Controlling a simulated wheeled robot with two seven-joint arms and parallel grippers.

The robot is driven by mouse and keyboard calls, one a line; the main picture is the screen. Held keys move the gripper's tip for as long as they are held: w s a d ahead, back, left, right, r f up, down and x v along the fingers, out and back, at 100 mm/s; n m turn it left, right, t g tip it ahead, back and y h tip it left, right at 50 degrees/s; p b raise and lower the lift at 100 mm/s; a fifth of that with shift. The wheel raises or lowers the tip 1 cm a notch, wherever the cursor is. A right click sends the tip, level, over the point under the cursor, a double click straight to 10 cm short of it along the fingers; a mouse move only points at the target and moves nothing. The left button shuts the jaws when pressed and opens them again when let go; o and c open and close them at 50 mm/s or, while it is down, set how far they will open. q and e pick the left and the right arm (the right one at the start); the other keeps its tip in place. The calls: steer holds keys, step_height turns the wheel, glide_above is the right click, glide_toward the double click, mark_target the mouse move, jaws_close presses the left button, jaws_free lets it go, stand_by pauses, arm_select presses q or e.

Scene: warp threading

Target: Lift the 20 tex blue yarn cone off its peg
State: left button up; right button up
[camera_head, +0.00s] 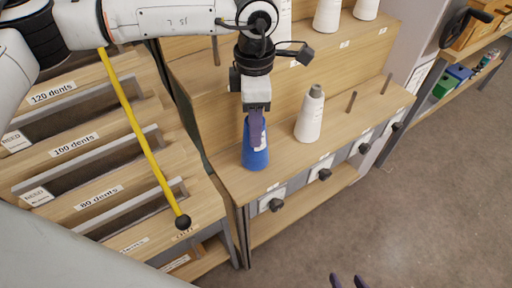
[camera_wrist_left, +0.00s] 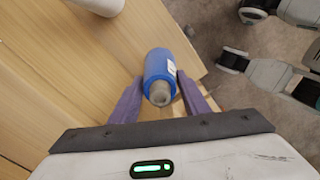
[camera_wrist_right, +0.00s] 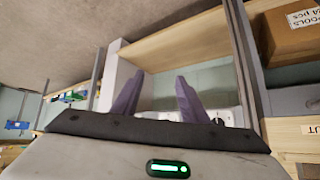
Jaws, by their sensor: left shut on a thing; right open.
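The blue yarn cone (camera_head: 257,157) stands upright at the left end of the lower rack shelf. My left gripper (camera_head: 256,138) comes down from above and is shut on its upper part. In the left wrist view the blue cone (camera_wrist_left: 159,68) sits between the two purple fingers, its grey tip toward the camera. Its peg is hidden, and I cannot tell whether the base touches the shelf. The label is too small to read. My right gripper (camera_head: 349,282) is at the bottom edge of the head view, away from the rack; its open, empty fingers show in the right wrist view (camera_wrist_right: 158,82).
A white cone (camera_head: 309,119) stands right of the blue one. Two bare pegs (camera_head: 351,102) rise further right. More white cones (camera_head: 327,14) are on the upper shelf. A yellow rod (camera_head: 143,138) crosses the dents rack at left. Floor at right is clear.

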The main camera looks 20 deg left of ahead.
arm_select(q)
steer(key=shift+r+p, duration=0.7)
steer(key=shift+r, duration=0.75)
step_height(320, 180, up, 8)
steer(key=p, duration=0.4)
arm_select(e)
steer(key=r, duration=0.1)
steer(key=d+r, duration=0.1)
steer(key=r, duration=0.1)
steer(key=shift+s+d+r, duration=0.25)
steer(key=shift+s+r, duration=0.05)
arm_select(q)
steer(key=shift+f, duration=0.1)
